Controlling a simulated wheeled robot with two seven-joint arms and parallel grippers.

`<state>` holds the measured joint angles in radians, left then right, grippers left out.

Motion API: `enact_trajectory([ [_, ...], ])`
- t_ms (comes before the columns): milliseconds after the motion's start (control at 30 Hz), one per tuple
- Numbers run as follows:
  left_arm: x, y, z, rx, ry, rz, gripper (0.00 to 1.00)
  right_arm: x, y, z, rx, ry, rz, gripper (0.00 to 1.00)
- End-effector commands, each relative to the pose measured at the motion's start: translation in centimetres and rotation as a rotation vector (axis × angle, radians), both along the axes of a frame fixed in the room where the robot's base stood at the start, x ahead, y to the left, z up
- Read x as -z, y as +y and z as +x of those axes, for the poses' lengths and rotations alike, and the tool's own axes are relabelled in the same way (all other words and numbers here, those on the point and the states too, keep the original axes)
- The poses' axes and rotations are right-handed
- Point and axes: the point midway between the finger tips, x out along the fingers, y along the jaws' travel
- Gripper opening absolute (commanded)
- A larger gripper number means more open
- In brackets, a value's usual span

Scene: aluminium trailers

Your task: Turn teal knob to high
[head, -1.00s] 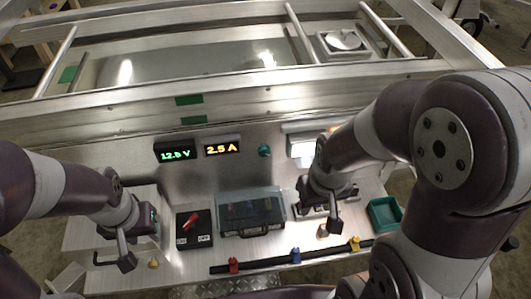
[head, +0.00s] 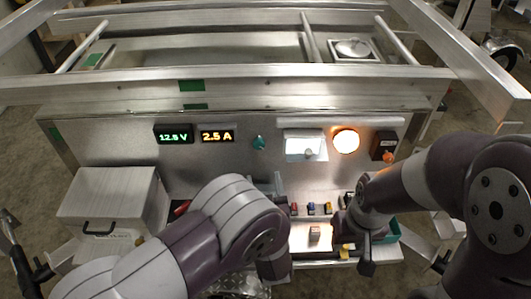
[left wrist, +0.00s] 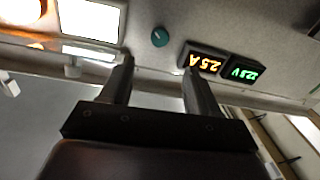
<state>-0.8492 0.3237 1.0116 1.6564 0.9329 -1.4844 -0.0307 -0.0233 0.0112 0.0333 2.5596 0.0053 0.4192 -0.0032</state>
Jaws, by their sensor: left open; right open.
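The teal knob (head: 259,143) is on the upright metal panel (head: 225,158), right of the amber 2.5 A display (head: 217,136). Its pointer setting is too small to read. In the left wrist view the knob (left wrist: 160,37) shows beyond the gap between the fingertips of my left gripper (left wrist: 159,66), which is open and empty, apart from the knob. In the head view my left forearm hides most of that gripper. My right gripper (head: 354,242) is open, low at the right above the work surface, well away from the knob.
A lit white panel (head: 305,146) and a glowing round lamp (head: 346,141) are right of the knob. A grey box (head: 112,200) stands at the left. Small coloured parts (head: 310,208) are below the panel.

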Motion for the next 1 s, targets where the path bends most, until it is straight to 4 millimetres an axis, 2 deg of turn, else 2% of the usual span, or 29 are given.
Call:
enact_trajectory([
  [300, -0.1, 0.7, 7.8, -0.003, 0.001, -0.002, 0.61, -1.0, 0.0, 0.0, 0.0, 0.0, 0.0, 0.43],
  [433, -0.1, 0.9, 10.2, -0.001, 0.002, -0.001, 0.61, -1.2, 0.0, 0.0, 0.0, 0.0, 0.0, 0.43],
  [600, 0.0, 0.9, 11.5, 0.001, 0.004, 0.0, 0.61, -1.3, 0.0, 0.0, 0.0, 0.0, 0.0, 0.43],
  [833, 0.0, 0.9, 11.6, 0.002, 0.004, 0.0, 0.61, -1.2, 0.0, 0.0, 0.0, 0.0, 0.0, 0.43],
  [867, 0.0, 0.9, 11.6, 0.002, 0.004, 0.0, 0.54, -1.2, 0.0, 0.0, 0.0, 0.0, 0.0, 0.43],
  [1000, 0.0, 0.9, 11.6, 0.002, 0.004, 0.0, 0.09, -1.2, 0.0, 0.0, 0.0, 0.0, 0.0, 0.43],
])
